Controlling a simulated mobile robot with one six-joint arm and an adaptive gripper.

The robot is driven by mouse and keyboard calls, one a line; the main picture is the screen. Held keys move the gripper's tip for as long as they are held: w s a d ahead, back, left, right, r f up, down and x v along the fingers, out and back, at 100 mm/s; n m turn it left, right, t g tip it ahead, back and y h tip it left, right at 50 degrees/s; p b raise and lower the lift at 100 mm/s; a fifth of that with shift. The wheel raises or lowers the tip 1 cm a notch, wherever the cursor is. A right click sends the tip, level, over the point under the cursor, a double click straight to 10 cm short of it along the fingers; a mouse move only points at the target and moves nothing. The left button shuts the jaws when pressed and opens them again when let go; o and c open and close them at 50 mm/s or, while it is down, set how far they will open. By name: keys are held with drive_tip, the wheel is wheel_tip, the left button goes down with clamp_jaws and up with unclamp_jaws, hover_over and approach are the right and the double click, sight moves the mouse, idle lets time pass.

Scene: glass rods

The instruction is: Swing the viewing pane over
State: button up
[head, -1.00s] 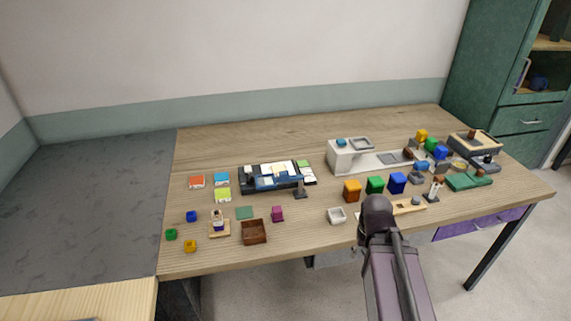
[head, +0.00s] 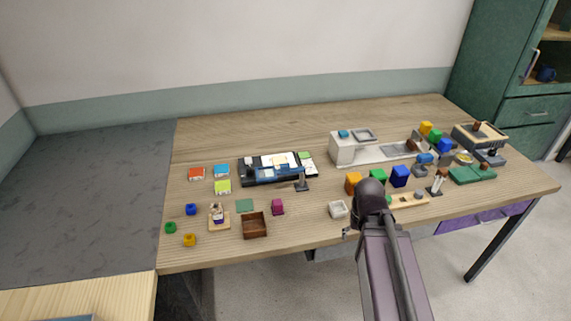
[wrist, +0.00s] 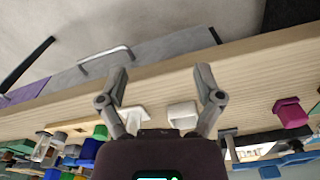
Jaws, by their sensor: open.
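No part is clearly recognisable as the viewing pane. The likeliest is the flat blue piece (head: 277,180) on the black tray (head: 246,181) at the middle of the table, but I cannot be sure. A small dark upright stand (head: 302,181) is at the tray's right front corner. My gripper (wrist: 163,75) is open and empty in the wrist view, its two fingers wide apart over the table's front edge. In the head view my arm hides most of it.
A small white dish (head: 338,209) is near my gripper, and a magenta block (head: 277,207) and brown box (head: 254,226) are left of it. Coloured blocks (head: 399,176) and a white bench unit (head: 345,150) crowd the right. The table's back strip is clear.

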drive_tip(key=w+a+r+n+t+p, duration=0.2)
drive_tip(key=w+a+r+p, duration=0.8)
drive_tip(key=w+r, duration=0.15)
drive_tip(key=t+y+p, duration=0.1)
drive_tip(key=t+p, duration=0.1)
drive_tip(key=p, duration=0.4)
approach(285, 165)
drive_tip(key=v, duration=0.4)
drive_tip(key=shift+s+n, duration=0.15)
drive_tip(key=shift+n, duration=0.25)
drive_tip(key=shift+f, duration=0.1)
drive_tip(key=b+x, duration=1.2)
drive_tip(key=x, duration=0.1)
drive_tip(key=shift+w+f+b, duration=0.2)
drive_tip(key=shift+w+b, duration=0.05)
drive_tip(key=shift+b, duration=0.05)
drive_tip(key=shift+c, duration=0.2)
clamp_jaws()
